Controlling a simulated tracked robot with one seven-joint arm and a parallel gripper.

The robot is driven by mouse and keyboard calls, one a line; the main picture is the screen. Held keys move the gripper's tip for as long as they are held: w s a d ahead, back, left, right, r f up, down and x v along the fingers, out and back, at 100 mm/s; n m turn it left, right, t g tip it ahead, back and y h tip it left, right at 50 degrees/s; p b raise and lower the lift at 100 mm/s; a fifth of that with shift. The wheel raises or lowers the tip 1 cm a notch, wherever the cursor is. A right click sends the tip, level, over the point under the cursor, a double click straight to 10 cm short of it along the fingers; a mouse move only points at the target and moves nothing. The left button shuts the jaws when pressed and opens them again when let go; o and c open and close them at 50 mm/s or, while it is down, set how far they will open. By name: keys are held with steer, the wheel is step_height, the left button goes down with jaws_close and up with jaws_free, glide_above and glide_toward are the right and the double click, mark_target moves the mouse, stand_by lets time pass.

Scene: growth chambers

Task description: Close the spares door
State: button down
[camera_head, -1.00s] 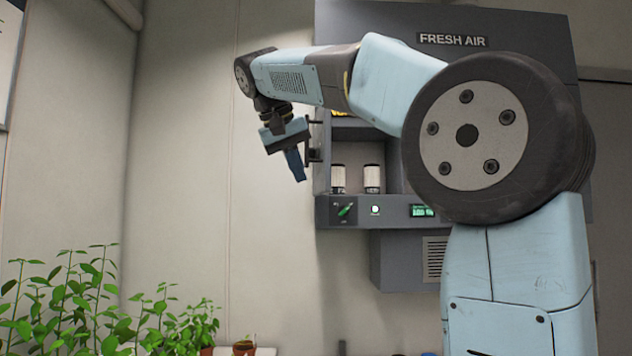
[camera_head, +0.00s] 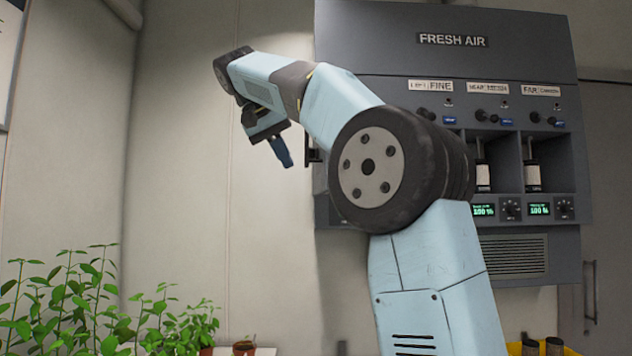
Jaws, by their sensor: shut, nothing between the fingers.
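The grey FRESH AIR cabinet (camera_head: 453,62) hangs on the wall at the right. My arm now covers its left compartment, and I cannot make out a spares door panel clearly. A small dark bracket-like part (camera_head: 313,155) sticks out at the cabinet's left edge; I cannot tell if it belongs to the door. My gripper (camera_head: 284,155) is shut and empty, pointing down and to the right. It appears left of that part, with a small gap in the picture; the depth between them is unclear.
Two bays with cartridges (camera_head: 483,176) and green displays (camera_head: 540,210) show right of my arm. Leafy plants (camera_head: 70,310) stand at lower left. A yellow bin (camera_head: 515,348) is at lower right. The wall left of my gripper is clear.

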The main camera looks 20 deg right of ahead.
steer(key=d+f, duration=0.5)
steer(key=d, duration=0.2)
steer(key=shift+w+d, duration=0.2)
steer(key=shift+w, duration=0.2)
steer(key=shift+f, duration=0.1)
